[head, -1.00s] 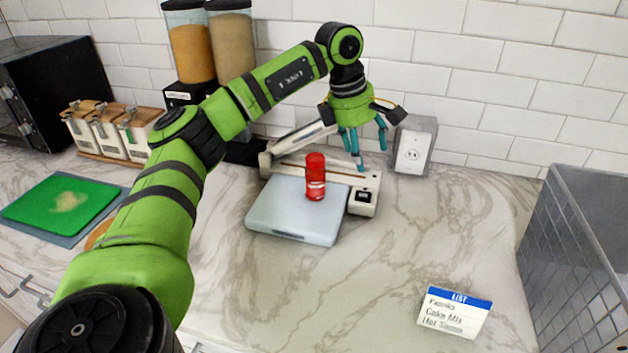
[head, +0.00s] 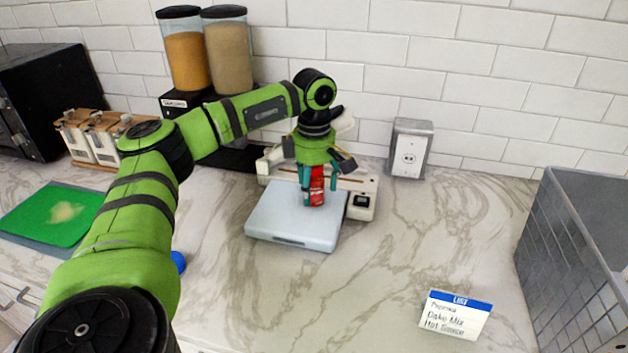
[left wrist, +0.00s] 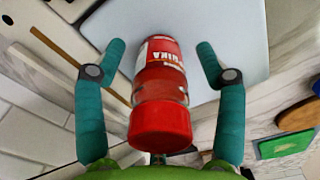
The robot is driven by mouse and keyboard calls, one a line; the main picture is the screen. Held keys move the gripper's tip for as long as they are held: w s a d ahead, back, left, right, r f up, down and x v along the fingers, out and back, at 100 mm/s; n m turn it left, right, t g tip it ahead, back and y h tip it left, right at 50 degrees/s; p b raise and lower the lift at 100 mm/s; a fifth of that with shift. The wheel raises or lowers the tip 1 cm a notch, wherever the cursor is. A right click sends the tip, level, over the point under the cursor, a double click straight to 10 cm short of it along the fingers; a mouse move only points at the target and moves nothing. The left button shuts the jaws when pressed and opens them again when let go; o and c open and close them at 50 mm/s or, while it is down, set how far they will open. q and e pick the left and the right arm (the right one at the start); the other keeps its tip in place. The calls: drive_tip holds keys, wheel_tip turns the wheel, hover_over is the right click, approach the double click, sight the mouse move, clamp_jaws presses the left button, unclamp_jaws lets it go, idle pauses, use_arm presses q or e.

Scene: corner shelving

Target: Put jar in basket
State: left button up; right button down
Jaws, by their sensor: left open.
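A red jar (head: 317,190) with a red lid stands upright on the pale platform of a kitchen scale (head: 290,222). My left gripper (head: 317,198) is directly over the jar, with its teal fingers lowered on either side of it. In the left wrist view the jar (left wrist: 161,95) lies between the two open fingertips, with a visible gap on each side. The grey mesh basket (head: 575,270) stands at the right edge of the head view. My right gripper is not in view.
A list card (head: 455,315) stands on the counter between scale and basket. An outlet box (head: 410,148) is at the wall. Tall canisters (head: 228,55) and a green cutting board (head: 50,215) are on the left.

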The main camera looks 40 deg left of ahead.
sight(316, 168)
use_arm(q)
drive_tip(key=c, duration=1.4)
drive_tip(key=shift+r, duration=0.15)
drive_tip(key=shift+w+r, duration=0.1)
drive_tip(key=shift+r, duration=0.5)
wheel_tip(316, 168, up, 3)
drive_tip(key=shift+d+f+b, duration=0.1)
drive_tip(key=shift+b, duration=0.5)
drive_tip(key=w+d+r, duration=0.2)
drive_tip(key=d, duration=0.1)
drive_tip(key=w+d+r, duration=0.2)
drive_tip(key=d, duration=0.1)
drive_tip(key=w+d+r+b, duration=0.1)
drive_tip(key=d+r, duration=0.1)
drive_tip(key=d, duration=0.2)
drive_tip(key=shift+w+r, duration=0.4)
